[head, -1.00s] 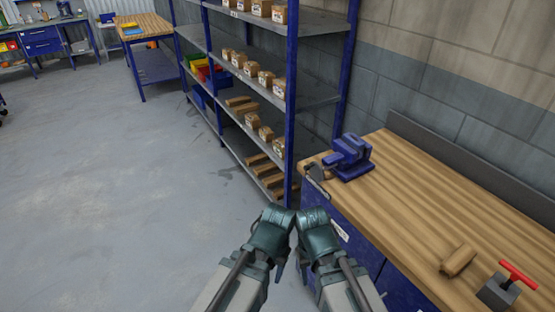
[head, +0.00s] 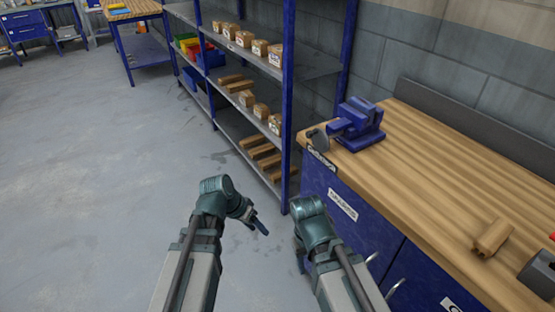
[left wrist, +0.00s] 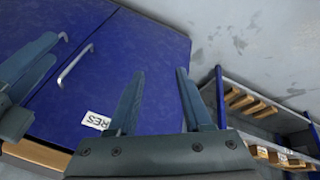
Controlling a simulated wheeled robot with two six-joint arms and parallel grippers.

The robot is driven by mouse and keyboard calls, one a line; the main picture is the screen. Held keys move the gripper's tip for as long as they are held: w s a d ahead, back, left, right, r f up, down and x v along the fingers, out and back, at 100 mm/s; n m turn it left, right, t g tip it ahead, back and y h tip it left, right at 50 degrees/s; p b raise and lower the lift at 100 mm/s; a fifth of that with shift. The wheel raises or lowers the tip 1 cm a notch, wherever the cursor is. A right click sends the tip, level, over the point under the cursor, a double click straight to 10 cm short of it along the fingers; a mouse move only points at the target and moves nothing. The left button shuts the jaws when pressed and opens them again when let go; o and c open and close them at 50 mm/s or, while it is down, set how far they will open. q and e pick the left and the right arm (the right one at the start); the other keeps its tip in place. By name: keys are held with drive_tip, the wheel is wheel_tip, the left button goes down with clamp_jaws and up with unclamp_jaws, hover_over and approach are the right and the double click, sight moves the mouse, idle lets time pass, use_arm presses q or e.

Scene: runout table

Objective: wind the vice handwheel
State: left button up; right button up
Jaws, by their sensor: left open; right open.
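The blue vice (head: 357,122) stands on the wooden bench top near its far left corner. A dark grey part (head: 319,141) shows at its left end by the bench edge; I cannot make out clearly whether it is the handwheel. My left gripper (head: 259,226) is open and empty over the floor, left of the bench. In the left wrist view its two fingers (left wrist: 157,100) stand apart with the blue cabinet front behind them. My right gripper (head: 300,262) is open, close to the cabinet front and well short of the vice. Its fingers also show in the left wrist view (left wrist: 28,72).
The wooden bench top (head: 430,165) is mostly clear, with a wooden block (head: 492,238) and a grey block (head: 540,274) at the right. Blue cabinet doors with handles (head: 396,288) are below. A blue-post shelf rack (head: 289,110) stands beside the bench. Open floor lies left.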

use_arm(q)
drive_tip(key=w+d+r+m+t+h, duration=0.1)
drive_tip(key=w+d+r+m+h, duration=0.2)
drive_tip(key=m+t+h, duration=0.7)
drive_tip(key=m, duration=0.2)
approach(307, 136)
drive_tip(key=shift+x, duration=4.3)
drive_tip(key=m, duration=0.6)
drive_tip(key=shift+m, duration=0.3)
